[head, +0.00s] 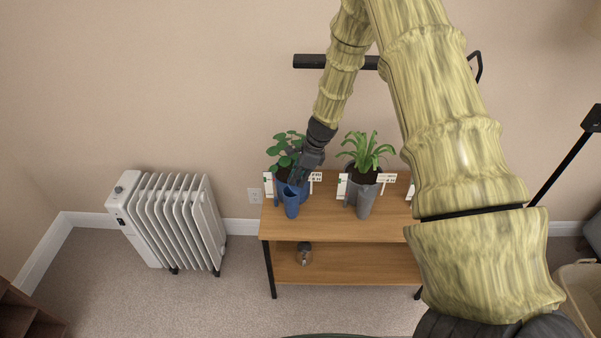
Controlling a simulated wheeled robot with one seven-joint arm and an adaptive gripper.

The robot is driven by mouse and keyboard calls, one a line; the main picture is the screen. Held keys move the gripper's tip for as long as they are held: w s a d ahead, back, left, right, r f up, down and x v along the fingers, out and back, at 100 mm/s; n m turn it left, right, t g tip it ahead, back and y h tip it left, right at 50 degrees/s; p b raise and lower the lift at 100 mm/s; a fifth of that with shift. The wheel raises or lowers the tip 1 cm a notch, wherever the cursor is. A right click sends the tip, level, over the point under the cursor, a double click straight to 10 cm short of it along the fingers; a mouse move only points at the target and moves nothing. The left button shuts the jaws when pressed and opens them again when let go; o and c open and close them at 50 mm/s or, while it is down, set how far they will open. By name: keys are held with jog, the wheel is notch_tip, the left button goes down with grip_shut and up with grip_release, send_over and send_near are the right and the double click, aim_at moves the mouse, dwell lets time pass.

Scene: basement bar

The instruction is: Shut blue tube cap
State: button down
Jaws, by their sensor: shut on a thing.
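A blue pot-like tube (291,203) stands at the left end of the wooden shelf top, with a leafy green plant (287,150) behind it. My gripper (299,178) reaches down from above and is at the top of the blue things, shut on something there. What it grips is too small and too covered by the fingers to make out; it may be the blue tube's cap. Whether the cap is open or shut cannot be told.
A grey tube (365,202) and a second plant (367,150) stand to the right, with white labels nearby. The wooden shelf (330,224) has bare room at its front. A dark round object (304,254) sits on the lower shelf. A white radiator (172,222) stands left.

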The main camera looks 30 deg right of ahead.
jog(key=shift+w+a+g+h+p, duration=0.5)
jog(key=shift+h+p, duration=0.4)
jog(key=shift+p, duration=0.3)
jog(key=shift+w+a+f+g+h+p, duration=0.15)
jog(key=shift+a+f+g+h+p, duration=0.05)
jog(key=shift+a+g+h+p, duration=0.2)
jog(key=shift+w+a+f+g+h+p, duration=0.15)
jog(key=shift+a+g+h+p, duration=0.1)
jog(key=shift+h, duration=0.25)
jog(key=shift+w+a+f+g+h+b, duration=0.25)
jog(key=shift+a+f+g+h+b, duration=0.15)
jog(key=shift+h+b, duration=0.3)
jog(key=shift+w+a+f+g+h+b, duration=0.25)
jog(key=shift+f+g+h+b, duration=0.2)
jog(key=shift+h, duration=0.45)
jog(key=shift+w+a+f+g+h+b, duration=0.2)
jog(key=shift+a+f+g+h+b, duration=0.25)
jog(key=shift+h+b, duration=0.3)
jog(key=shift+d, duration=0.1)
jog(key=c, duration=1.3)
grip_release()
jog(key=shift+s, duration=0.1)
jog(key=shift+d+r, duration=0.1)
jog(key=shift+r, duration=0.1)
